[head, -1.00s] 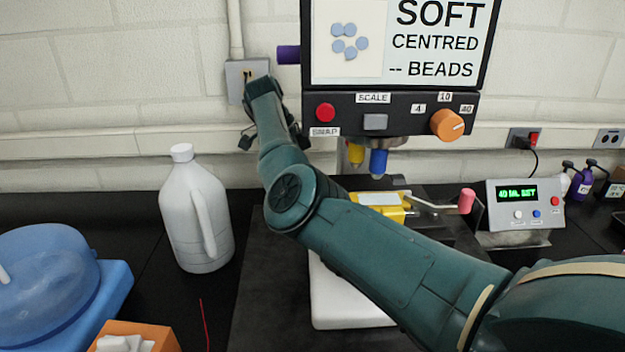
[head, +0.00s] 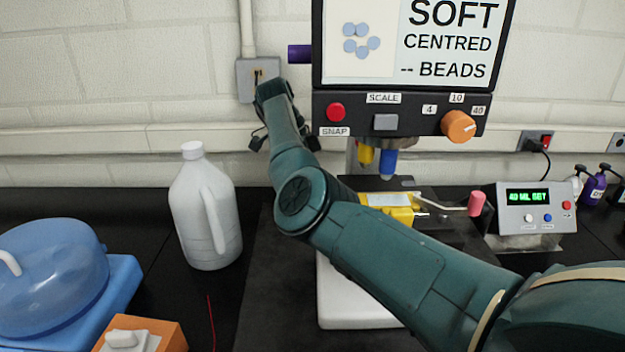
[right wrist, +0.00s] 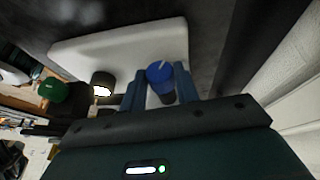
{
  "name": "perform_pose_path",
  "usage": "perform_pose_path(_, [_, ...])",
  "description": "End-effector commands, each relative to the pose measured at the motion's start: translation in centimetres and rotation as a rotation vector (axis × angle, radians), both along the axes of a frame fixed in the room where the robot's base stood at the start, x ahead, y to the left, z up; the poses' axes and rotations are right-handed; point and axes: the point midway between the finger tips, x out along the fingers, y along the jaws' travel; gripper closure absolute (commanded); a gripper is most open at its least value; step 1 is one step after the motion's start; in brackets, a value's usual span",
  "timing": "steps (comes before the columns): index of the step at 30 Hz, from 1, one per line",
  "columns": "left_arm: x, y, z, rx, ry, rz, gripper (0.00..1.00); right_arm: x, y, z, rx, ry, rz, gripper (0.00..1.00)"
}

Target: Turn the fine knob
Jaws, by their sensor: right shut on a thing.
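A blue knob (right wrist: 160,75) with a white line on its face shows in the right wrist view, in front of a white plate (right wrist: 115,48). I take it to be the fine knob, but no label on it is readable. My right gripper (right wrist: 160,85) is shut on this blue knob, with one finger on each side. In the head view my right arm reaches across the scope, and its fingertips and the held knob cannot be made out. My left gripper is not in view.
A screen unit (head: 400,110) with an orange dial (head: 458,126) hangs above the scope. A white jug (head: 205,210) and a blue-lidded tub (head: 50,265) stand left. A grey control box (head: 535,210) stands right. A green knob (right wrist: 53,89) shows in the right wrist view.

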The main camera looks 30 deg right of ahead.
Motion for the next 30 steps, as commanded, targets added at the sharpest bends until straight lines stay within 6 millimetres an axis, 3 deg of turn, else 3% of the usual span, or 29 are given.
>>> perform_pose_path(8, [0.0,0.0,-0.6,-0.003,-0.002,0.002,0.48,0.1,0.2,-0.2,-0.038,-0.07,0.002,0.92])
perform_pose_path(23, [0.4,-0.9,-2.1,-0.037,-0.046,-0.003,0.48,-0.6,0.5,-0.6,-0.217,-0.358,0.002,0.92])
perform_pose_path(30, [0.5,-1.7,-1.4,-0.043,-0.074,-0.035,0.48,-0.7,0.4,0.0,-0.257,-0.42,0.0,0.92])
